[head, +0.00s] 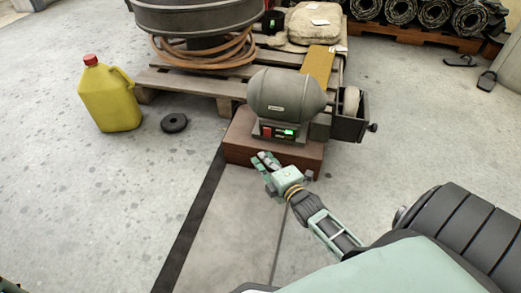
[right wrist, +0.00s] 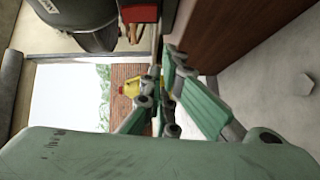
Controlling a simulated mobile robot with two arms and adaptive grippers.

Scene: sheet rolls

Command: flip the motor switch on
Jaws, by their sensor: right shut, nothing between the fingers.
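The grey-green motor (head: 287,97) sits on a reddish-brown block (head: 240,150). My right gripper (head: 264,160) is shut and empty, in front of the block and below the switch, apart from the panel. Its fingers (right wrist: 160,92) also show in the right wrist view.
A yellow jug (head: 110,97) and a black disc (head: 174,123) are on the floor at the left. A wooden pallet (head: 180,82) with a cable drum (head: 200,15) stands behind. A grinding wheel (head: 351,101) is right of the motor. The floor in front is clear.

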